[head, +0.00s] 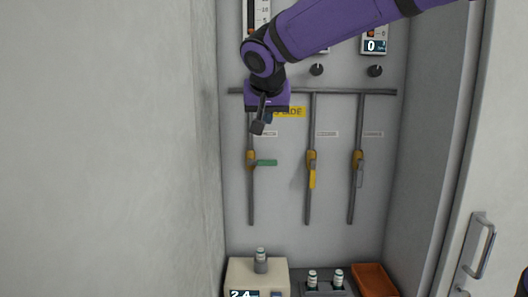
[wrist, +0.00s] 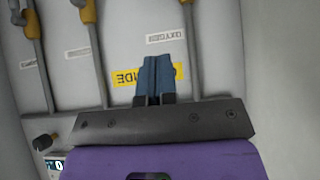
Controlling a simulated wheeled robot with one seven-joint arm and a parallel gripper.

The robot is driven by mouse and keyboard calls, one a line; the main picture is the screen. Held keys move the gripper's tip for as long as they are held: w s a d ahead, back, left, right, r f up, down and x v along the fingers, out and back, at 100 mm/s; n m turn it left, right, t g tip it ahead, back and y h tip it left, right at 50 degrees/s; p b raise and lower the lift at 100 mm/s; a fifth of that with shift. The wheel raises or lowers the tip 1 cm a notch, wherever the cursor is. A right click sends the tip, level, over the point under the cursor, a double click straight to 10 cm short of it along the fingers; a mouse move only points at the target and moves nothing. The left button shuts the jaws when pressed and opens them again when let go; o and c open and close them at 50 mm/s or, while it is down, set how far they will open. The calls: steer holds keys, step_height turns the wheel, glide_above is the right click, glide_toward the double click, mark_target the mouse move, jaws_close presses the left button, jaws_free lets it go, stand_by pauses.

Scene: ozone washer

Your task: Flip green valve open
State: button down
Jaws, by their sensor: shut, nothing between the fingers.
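The green valve handle (head: 266,162) sticks out sideways to the right from a brass-coloured valve body (head: 251,159) on the leftmost vertical pipe, across that pipe. My gripper (head: 257,128) is shut and empty, above the green handle and apart from it, in front of the upper part of the pipe. In the wrist view my shut fingers (wrist: 152,78) are side by side in front of the yellow label (wrist: 127,76). The green handle does not show in the wrist view.
A yellow handle (head: 312,179) and a grey handle (head: 360,175) hang down along the other two pipes. Below stand a beige device (head: 242,275) and an orange tray (head: 374,280). The cabinet's side wall is close on the left. The wall space below the valves is clear.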

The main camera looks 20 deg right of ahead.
stand_by(0.3)
glide_above(262, 162)
steer(key=s, duration=0.1)
steer(key=f, duration=0.7)
steer(key=shift+s+d+f, duration=0.1)
steer(key=shift+d, duration=0.3)
step_height(262, 162, down, 4)
steer(key=shift+r, duration=0.1)
